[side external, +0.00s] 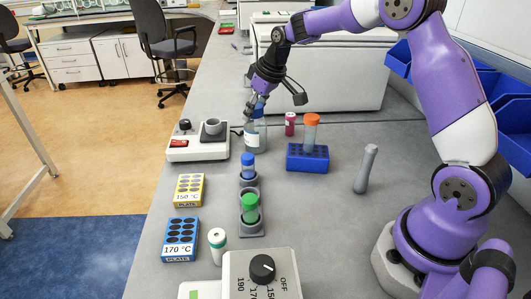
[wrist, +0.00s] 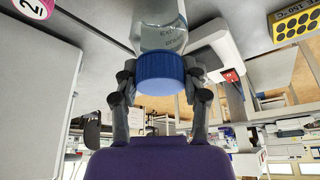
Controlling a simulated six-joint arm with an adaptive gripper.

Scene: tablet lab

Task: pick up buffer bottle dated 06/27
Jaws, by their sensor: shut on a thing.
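A clear bottle with a blue cap and a white label (side external: 256,134) stands upright on the grey bench, or very close above it. My gripper (side external: 258,108) is at its top, shut on the blue cap. In the wrist view the blue cap (wrist: 160,72) sits between the two fingers of my gripper (wrist: 160,95), with the clear bottle body (wrist: 160,38) beyond it.
A white device with a grey cup (side external: 212,130) stands left of the bottle. A small red-pink vial (side external: 290,124) and a blue rack (side external: 307,162) holding an orange-capped tube (side external: 311,132) stand to the right. A large white machine (side external: 345,75) is behind.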

